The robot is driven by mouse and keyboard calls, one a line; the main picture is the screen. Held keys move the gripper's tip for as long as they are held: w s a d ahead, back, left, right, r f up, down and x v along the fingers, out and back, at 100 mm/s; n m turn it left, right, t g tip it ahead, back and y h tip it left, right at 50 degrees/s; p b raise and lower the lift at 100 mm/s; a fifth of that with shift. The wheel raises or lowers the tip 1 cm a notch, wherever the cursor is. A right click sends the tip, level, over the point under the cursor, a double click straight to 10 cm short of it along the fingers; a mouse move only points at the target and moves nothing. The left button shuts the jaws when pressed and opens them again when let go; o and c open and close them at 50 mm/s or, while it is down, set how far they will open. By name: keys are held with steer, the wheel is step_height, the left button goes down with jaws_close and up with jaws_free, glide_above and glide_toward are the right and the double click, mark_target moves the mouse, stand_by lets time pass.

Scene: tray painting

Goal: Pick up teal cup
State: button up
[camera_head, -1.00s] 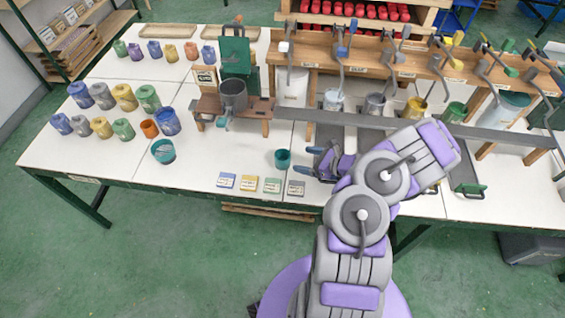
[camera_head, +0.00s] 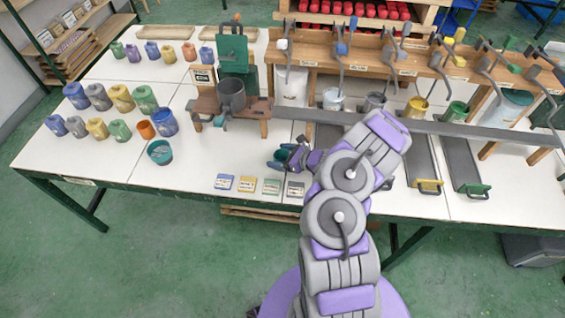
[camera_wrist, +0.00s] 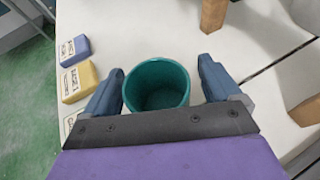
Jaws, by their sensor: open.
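The teal cup (camera_wrist: 156,84) stands upright on the white table. In the wrist view it lies between the two open fingers of my gripper (camera_wrist: 160,88), with a gap on each side. The cup looks empty inside. In the head view my gripper (camera_head: 283,159) is at the cup (camera_head: 280,156), which is mostly hidden by the fingers. A second teal container (camera_head: 160,152), wider and bowl-like, stands farther left on the table.
Small labelled blocks (camera_head: 247,184) lie near the table's front edge, left of my gripper. Several coloured jars fill the left side. A long grey rail (camera_head: 400,122) runs to the right.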

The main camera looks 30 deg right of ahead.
steer(key=shift+a, duration=0.2)
steer(key=shift+c, duration=0.7)
steer(key=shift+d, duration=0.2)
steer(key=c, duration=0.7)
steer(key=shift+a, duration=0.1)
steer(key=shift+c, duration=1.1)
steer(key=shift+r, duration=0.15)
